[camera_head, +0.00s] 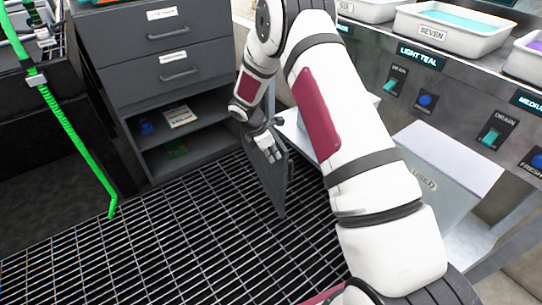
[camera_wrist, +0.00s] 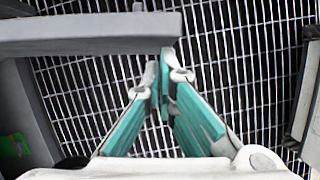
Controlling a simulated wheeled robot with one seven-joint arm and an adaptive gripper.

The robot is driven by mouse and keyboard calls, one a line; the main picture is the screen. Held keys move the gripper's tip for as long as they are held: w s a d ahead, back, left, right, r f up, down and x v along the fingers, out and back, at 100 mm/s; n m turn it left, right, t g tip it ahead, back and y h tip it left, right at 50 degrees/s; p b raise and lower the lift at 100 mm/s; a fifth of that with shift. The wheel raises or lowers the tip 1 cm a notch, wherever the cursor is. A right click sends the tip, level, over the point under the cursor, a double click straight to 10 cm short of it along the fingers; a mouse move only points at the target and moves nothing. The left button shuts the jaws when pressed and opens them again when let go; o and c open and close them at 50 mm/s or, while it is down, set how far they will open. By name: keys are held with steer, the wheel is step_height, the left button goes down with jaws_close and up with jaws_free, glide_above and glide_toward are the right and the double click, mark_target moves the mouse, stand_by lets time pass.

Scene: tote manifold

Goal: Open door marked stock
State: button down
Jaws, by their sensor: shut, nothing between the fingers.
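The dark grey door (camera_head: 270,188) stands swung out from the right side of the grey cabinet (camera_head: 150,72), and the lower compartment is uncovered. No stock marking is readable on the door from here. My gripper (camera_head: 274,153) is at the door's upper part, with its fingers pointing down. In the wrist view a grey bar, apparently the door's top edge (camera_wrist: 90,34), runs across the upper left. The teal fingers of my gripper (camera_wrist: 164,64) are together and empty beside this bar's free end. I cannot tell if they touch it.
Two closed drawers (camera_head: 180,72) are above. A green hose (camera_head: 75,145) hangs left. A counter with trays (camera_head: 450,30) and a grey bin (camera_head: 430,165) stand right. The grated floor (camera_head: 170,245) is clear.

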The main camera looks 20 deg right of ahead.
steer(key=w+d+n+t+p, duration=0.1)
steer(key=d+n+p, duration=0.3)
steer(key=d, duration=1.8)
steer(key=w+p, duration=0.1)
steer(key=p, duration=0.1)
steer(key=shift+w+n+t+p, duration=0.35)
steer(key=shift+n+t, duration=0.05)
steer(key=shift+d, duration=0.15)
